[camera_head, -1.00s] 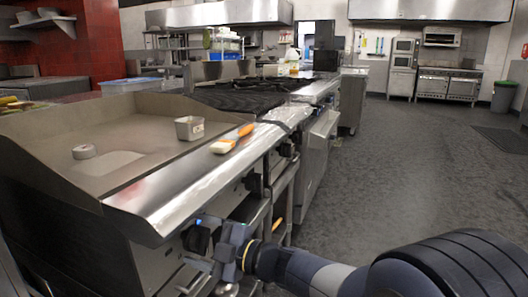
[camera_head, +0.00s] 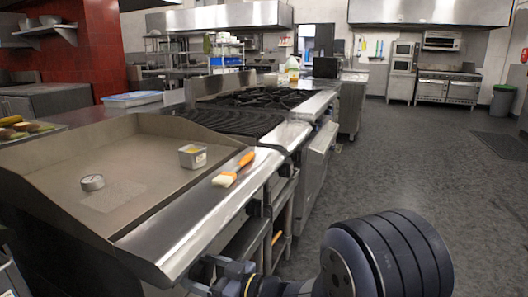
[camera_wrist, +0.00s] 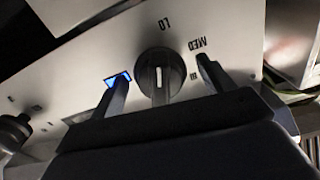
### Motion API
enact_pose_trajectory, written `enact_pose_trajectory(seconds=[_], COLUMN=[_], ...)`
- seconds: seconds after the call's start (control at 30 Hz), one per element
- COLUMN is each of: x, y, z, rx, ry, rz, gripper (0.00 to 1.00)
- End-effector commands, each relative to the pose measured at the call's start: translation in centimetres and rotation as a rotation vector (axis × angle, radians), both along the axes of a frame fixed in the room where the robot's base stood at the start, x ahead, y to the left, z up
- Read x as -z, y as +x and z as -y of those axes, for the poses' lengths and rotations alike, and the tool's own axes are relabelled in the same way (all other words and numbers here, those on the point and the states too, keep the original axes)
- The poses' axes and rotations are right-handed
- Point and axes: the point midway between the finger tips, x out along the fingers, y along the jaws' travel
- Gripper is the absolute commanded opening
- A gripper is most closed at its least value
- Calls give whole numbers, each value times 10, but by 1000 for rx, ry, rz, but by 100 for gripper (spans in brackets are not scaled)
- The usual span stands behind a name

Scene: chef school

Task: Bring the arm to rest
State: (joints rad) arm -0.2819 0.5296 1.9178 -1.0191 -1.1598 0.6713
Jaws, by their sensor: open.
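My gripper (camera_head: 208,275) is low at the front of the griddle, near the bottom edge of the head view. In the wrist view my gripper (camera_wrist: 160,84) is open, with one finger on each side of a dark round control knob (camera_wrist: 158,72) marked LO and MED. Nothing is held between the fingers. I cannot tell whether the fingers touch the knob or stand just in front of it. A small blue light (camera_wrist: 118,78) shows beside the left finger. My forearm reaches in from the lower right of the head view.
The griddle (camera_head: 140,170) carries a round metal weight (camera_head: 92,183) and a small metal tin (camera_head: 193,157). A brush with an orange handle (camera_head: 234,170) lies on its front ledge. Burners (camera_head: 235,115) stand beyond. The grey floor (camera_head: 420,165) to the right is open.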

Motion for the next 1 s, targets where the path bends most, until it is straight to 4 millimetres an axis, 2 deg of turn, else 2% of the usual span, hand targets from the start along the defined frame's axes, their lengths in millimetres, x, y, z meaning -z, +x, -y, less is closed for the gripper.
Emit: enact_pose_trajectory(seconds=[0.6,1.0], x=[-1,0], y=[0,0], z=[0,0], rx=[0,0], ry=[221,255], rz=[-535,-618], gripper=[76,76])
